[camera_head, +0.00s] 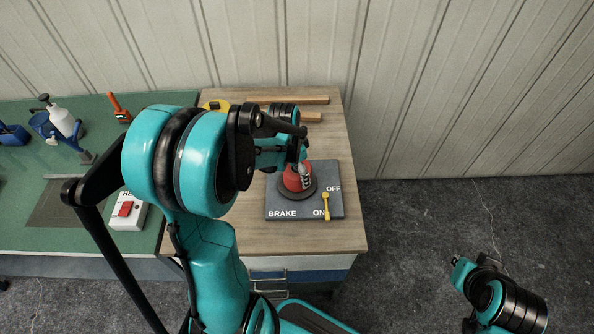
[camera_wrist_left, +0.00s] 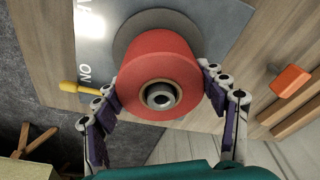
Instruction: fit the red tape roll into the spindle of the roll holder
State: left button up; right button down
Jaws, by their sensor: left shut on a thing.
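The red tape roll (camera_head: 291,182) is at the round grey base disc of the roll holder (camera_head: 279,208). In the left wrist view the red tape roll (camera_wrist_left: 160,62) is between the fingers of my left gripper (camera_wrist_left: 163,90), which is shut on its sides. A grey round spindle end (camera_wrist_left: 160,96) shows inside the roll's hole. I cannot tell how far down the roll sits. In the head view my left gripper (camera_head: 303,174) partly hides the roll. My right gripper (camera_head: 458,261) is away over the floor at the lower right; its finger opening is unclear.
The holder's plate is marked BRAKE, ON and OFF, and its yellow lever (camera_head: 326,206) is beside ON. Wooden strips (camera_head: 290,99) and a yellow roll (camera_head: 215,105) lie behind. A green mat (camera_head: 40,225) with tools and a red-switch box (camera_head: 128,214) is at left.

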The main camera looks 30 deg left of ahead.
aim_at(292, 171)
pick_arm(q)
jog(key=shift+f, duration=0.2)
jog(key=o, duration=1.5)
jog(key=shift+c, duration=0.2)
jog(key=shift+r, duration=0.15)
jog(key=r, duration=0.4)
jog(key=s+r, duration=0.1)
jog(key=r, duration=0.6)
jog(key=shift+s+a+r, duration=0.3)
jog(key=shift+a+r, duration=0.05)
jog(key=shift+a, duration=0.05)
jog(key=s+d+f+n+t+b, duration=0.1)
jog(key=s+d+n+t, duration=0.4)
jog(key=s+d, duration=0.4)
jog(key=shift+s+d+f+n+t+y+b, duration=0.2)
jog(key=shift+d+n+t+y+b, duration=0.15)
jog(key=shift+d, duration=0.9)
